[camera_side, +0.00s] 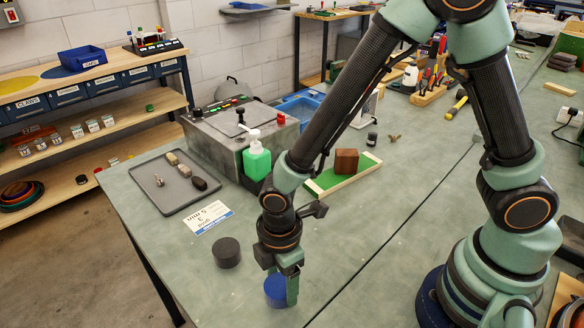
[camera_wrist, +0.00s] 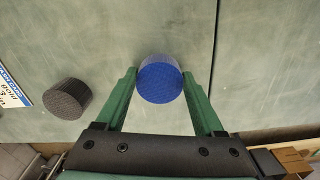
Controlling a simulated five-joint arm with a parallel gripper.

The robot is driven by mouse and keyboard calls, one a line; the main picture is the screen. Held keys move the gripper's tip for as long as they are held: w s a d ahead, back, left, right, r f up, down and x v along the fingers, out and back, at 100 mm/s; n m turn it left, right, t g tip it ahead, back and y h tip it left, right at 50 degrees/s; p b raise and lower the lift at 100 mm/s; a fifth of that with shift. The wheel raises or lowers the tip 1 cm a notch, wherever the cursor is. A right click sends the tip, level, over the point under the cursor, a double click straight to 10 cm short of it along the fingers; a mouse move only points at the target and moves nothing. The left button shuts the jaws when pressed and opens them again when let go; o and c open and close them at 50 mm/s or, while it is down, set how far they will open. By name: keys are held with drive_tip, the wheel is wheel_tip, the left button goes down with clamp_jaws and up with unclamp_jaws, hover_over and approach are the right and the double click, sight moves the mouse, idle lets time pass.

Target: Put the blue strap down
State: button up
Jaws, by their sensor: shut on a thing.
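The blue strap shows as a short, round blue roll (camera_side: 275,292) near the bench's front edge in the side view. My gripper (camera_side: 284,288) points down and is shut on it. In the wrist view the blue strap (camera_wrist: 160,80) sits between the two green fingertips (camera_wrist: 159,76), one on each side. The roll is at or just above the bench top; I cannot tell whether it touches. One finger hides part of it in the side view.
A dark grey roll (camera_side: 227,252) stands on the bench to the left, apart from my gripper; the wrist view shows it too (camera_wrist: 68,98). A printed card (camera_side: 208,217) and a grey tray (camera_side: 174,183) lie farther back. Bare bench (camera_side: 335,235) lies to the right.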

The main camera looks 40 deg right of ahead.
sight(282, 284)
drive_tip(key=o, duration=1.4)
drive_tip(key=shift+c, duration=0.2)
wheel_tip(282, 284, up, 12)
drive_tip(key=d+r+m+t, duration=0.2)
drive_tip(key=d+r+m, duration=0.4)
drive_tip(key=d+m, duration=0.2)
drive_tip(key=w+d+r+m+t, duration=0.1)
drive_tip(key=d+r+m+t, duration=0.2)
drive_tip(key=d+r+m, duration=0.3)
drive_tip(key=shift+d+m+t, duration=0.3)
drive_tip(key=shift+d+m, duration=0.6)
drive_tip(key=shift+d, duration=1.9)
